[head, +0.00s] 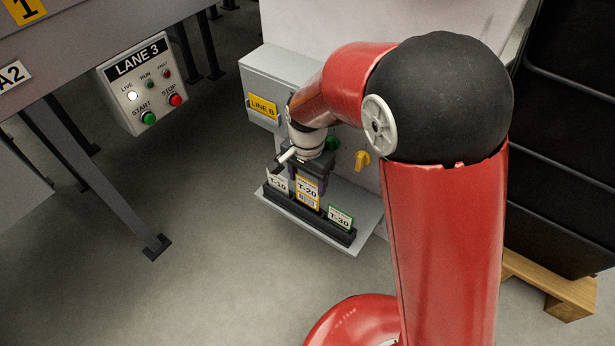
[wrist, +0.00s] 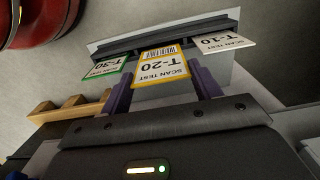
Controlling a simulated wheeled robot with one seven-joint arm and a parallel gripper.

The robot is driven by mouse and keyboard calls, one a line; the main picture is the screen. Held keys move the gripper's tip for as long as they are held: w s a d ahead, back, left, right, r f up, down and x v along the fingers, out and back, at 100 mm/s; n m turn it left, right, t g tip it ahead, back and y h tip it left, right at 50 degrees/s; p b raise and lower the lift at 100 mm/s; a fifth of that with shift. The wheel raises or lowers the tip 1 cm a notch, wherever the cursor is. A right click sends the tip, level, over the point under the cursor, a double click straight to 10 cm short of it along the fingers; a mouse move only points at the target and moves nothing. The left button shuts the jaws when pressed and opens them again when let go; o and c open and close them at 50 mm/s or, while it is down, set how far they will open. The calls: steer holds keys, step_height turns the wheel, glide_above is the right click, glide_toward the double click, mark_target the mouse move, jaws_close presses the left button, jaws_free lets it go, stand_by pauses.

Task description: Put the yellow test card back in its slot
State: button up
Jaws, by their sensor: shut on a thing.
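The yellow-bordered T-20 test card (head: 308,191) is held between the purple fingers of my gripper (head: 308,182). In the wrist view the card (wrist: 162,68) shows upside down between the fingertips (wrist: 163,82). The black card rack (head: 313,221) sits on a grey shelf. The card's lower edge is at the rack's middle, between the two other cards; I cannot tell whether it is inside a slot. The white T-10 card (head: 278,184) stands at the rack's left and the green-edged T-30 card (head: 341,216) at its right.
The grey shelf (head: 357,241) juts from a pale machine panel. A grey box (head: 262,85) with a yellow LINE B label and a yellow handle (head: 362,160) are close behind the gripper. A LANE 3 button box (head: 142,85) stands left. Floor in front is clear.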

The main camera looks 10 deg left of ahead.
steer(key=shift+f+b, duration=1.3)
steer(key=shift+f, duration=0.95)
steer(key=o, duration=1.6)
steer(key=shift+r, duration=0.1)
steer(key=shift+r+p, duration=3.4)
steer(key=shift+r, duration=0.6)
steer(key=shift+f, duration=0.1)
